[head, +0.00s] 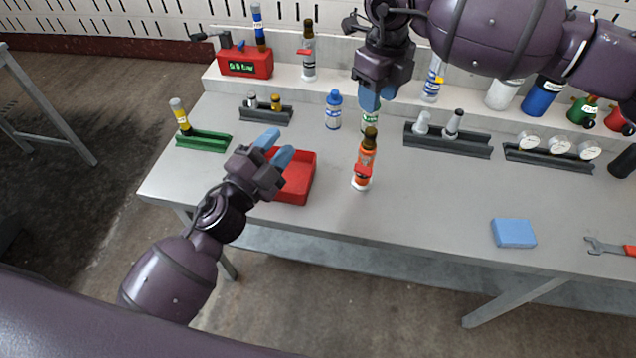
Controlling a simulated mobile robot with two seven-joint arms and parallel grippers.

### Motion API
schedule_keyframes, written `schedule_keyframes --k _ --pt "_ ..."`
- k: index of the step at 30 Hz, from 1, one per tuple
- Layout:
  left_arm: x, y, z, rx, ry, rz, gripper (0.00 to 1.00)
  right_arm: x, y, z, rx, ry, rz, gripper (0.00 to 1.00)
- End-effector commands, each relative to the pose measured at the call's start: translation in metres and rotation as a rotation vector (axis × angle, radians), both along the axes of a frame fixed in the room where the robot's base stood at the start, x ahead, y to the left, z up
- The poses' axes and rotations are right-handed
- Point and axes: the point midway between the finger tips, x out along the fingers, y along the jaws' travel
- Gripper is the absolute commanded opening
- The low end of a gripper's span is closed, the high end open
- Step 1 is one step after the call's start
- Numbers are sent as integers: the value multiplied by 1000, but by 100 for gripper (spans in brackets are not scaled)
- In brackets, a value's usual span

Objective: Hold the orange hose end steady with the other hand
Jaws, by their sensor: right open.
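An orange hose end (364,168) with a dark brown top and a white foot stands upright on the grey table in the middle. My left gripper (276,147) is to its left, over the red tray, with its two blue fingers apart and nothing between them. My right gripper (376,97) is above and behind the orange hose end, pointing down. It is open and apart from the hose end. A white-and-green bottle is partly hidden behind its fingers.
A red tray (302,190) lies left of the hose end. A blue bottle (334,112) stands behind. Dark racks (447,143) hold fittings and gauges to the right. A blue block (514,233) and a wrench (608,247) lie front right. The table's middle right is clear.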

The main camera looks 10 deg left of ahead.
Motion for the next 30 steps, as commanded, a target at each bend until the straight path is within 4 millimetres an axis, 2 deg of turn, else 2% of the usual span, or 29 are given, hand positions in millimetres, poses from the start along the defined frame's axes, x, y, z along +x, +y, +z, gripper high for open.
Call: schedule_keyframes --k 5,11,15,21,26,30 --pt "0 -29 14 183 -126 -116 37 0 0 0 0 0 0 43" --pt "-6 -57 10 397 -211 -244 37 0 0 0 0 0 0 43" --pt "-14 -71 -7 547 -224 -333 37 0 0 0 0 0 0 43" --pt "-24 -81 -35 726 -194 -439 37 0 0 0 0 0 0 43" --pt "-30 -83 -51 805 -148 -498 37 0 0 0 0 0 0 43" --pt "-32 -85 -55 792 -114 -532 37 0 0 0 0 0 0 43"
